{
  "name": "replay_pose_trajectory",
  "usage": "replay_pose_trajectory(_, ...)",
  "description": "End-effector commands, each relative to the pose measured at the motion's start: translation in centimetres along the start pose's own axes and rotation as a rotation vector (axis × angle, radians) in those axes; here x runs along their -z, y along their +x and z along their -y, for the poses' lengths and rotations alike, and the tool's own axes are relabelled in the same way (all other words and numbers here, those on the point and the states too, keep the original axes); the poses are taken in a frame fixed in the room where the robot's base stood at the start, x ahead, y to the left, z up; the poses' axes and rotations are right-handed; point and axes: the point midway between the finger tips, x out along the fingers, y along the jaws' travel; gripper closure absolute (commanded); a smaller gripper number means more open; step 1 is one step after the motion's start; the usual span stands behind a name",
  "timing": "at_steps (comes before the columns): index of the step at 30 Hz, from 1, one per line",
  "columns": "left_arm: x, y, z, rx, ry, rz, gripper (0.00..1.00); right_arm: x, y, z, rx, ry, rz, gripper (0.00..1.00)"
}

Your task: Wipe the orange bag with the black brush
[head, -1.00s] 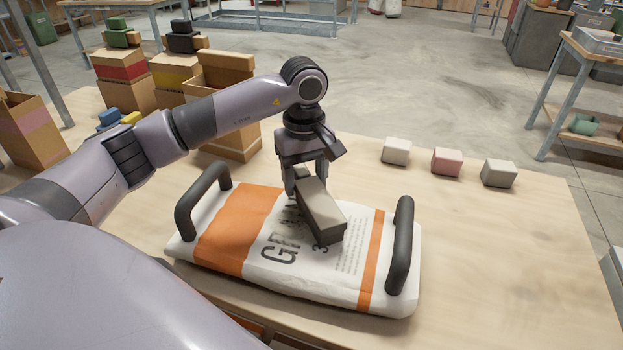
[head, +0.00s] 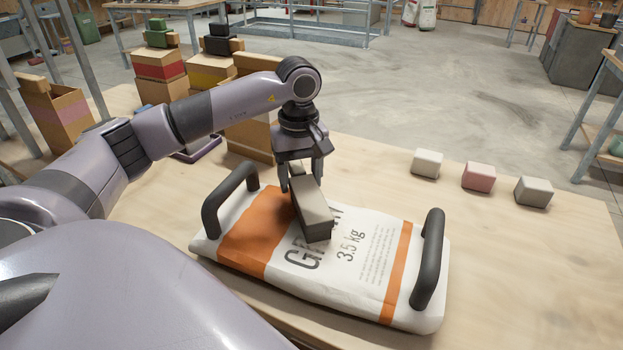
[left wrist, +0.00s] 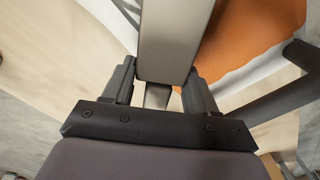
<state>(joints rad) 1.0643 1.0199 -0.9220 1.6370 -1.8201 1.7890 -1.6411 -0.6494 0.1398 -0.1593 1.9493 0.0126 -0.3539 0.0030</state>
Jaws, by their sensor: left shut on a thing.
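The bag (head: 345,265) lies flat on the table, white with a wide orange band on its left part and a narrow one on its right. It has a black handle at each end. My left gripper (head: 302,180) points down over the bag and is shut on a brush (head: 314,205), a long block with a beige-grey top and black lower part. The brush lies over the printing beside the wide orange band. I cannot tell whether its underside touches the bag. In the left wrist view the brush (left wrist: 173,45) sits between the fingers, with orange cloth to its right. My right gripper is not in view.
Three small blocks, white (head: 427,163), pink (head: 478,176) and grey (head: 533,191), stand at the back right of the table (head: 520,270). Cardboard boxes (head: 160,78) stand at the back left, some with green or black things on top. The table right of the bag is clear.

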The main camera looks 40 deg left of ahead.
Motion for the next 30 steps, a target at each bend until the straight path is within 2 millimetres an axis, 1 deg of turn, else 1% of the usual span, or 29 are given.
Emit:
replay_pose_trajectory(8,0.7,0.0,0.9,0.002,-0.002,0.001,0.67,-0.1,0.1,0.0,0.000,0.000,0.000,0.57)
replay_pose_trajectory(16,2.1,-0.1,2.7,0.001,-0.002,0.000,0.67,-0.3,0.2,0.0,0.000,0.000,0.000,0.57)
replay_pose_trajectory(19,2.4,-0.1,3.1,0.000,-0.001,0.000,0.67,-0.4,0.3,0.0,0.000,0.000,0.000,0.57)
replay_pose_trajectory(23,2.2,-0.1,3.3,-0.001,0.001,0.001,0.67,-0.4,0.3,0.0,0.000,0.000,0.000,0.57)
replay_pose_trajectory(30,1.1,0.2,4.2,-0.001,0.001,0.000,0.67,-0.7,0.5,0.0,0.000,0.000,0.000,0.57)
